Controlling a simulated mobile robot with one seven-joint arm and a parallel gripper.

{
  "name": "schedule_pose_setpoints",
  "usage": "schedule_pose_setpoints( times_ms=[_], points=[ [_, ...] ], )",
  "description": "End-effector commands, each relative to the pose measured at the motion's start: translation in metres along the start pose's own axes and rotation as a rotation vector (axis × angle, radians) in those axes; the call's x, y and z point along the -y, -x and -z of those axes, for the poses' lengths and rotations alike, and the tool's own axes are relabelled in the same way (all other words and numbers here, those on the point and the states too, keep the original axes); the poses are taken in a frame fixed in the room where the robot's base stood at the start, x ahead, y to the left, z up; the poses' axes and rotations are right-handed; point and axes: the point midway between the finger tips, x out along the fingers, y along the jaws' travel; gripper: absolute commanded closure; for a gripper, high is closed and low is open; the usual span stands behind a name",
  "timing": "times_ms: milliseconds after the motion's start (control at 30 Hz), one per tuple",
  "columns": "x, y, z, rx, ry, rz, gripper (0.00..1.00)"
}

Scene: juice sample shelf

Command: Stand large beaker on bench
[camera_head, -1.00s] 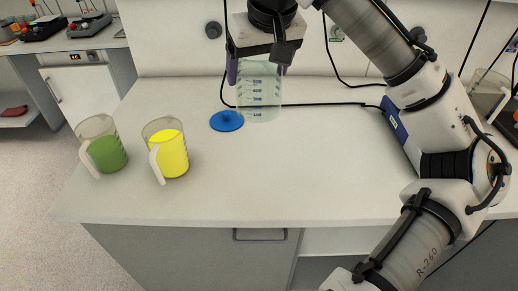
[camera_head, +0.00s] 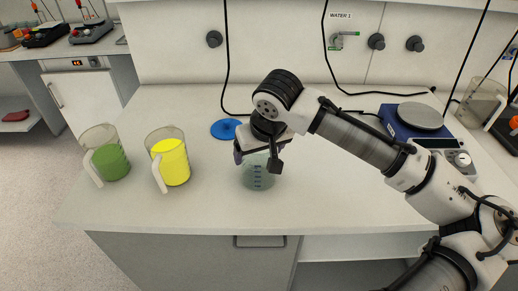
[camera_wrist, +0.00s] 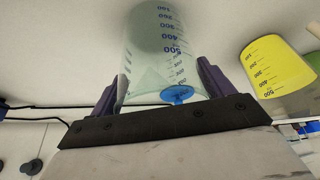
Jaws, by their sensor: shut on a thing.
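The large beaker (camera_head: 257,177) is clear with blue graduation marks. It is upright over the front middle of the white bench (camera_head: 340,200), and I cannot tell whether its base touches the surface. My gripper (camera_head: 257,163) is shut on it from above and behind, with one finger on each side, and hides its upper part. In the wrist view the beaker (camera_wrist: 158,40) sits between the two purple fingers (camera_wrist: 160,80) and looks empty.
A jug of yellow liquid (camera_head: 172,163) and a jug of green liquid (camera_head: 110,162) stand to the left. A blue disc (camera_head: 226,129) lies behind the beaker. A blue scale (camera_head: 418,118) stands at the back right, near a black cable (camera_head: 330,80). The bench's front right is clear.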

Motion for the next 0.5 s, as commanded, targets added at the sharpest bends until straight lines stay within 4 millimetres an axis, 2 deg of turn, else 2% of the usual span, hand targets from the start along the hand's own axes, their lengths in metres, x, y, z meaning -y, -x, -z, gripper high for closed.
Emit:
schedule_pose_setpoints(
  times_ms=[367,400,500],
  points=[
    [0.0,-0.0046,-0.0016,-0.001,0.0,0.0,0.46],
    [-0.0001,-0.0032,-0.0011,-0.001,0.001,-0.001,0.14],
    [-0.0001,-0.0031,-0.0011,0.0,0.001,-0.001,0.01]
  ],
)
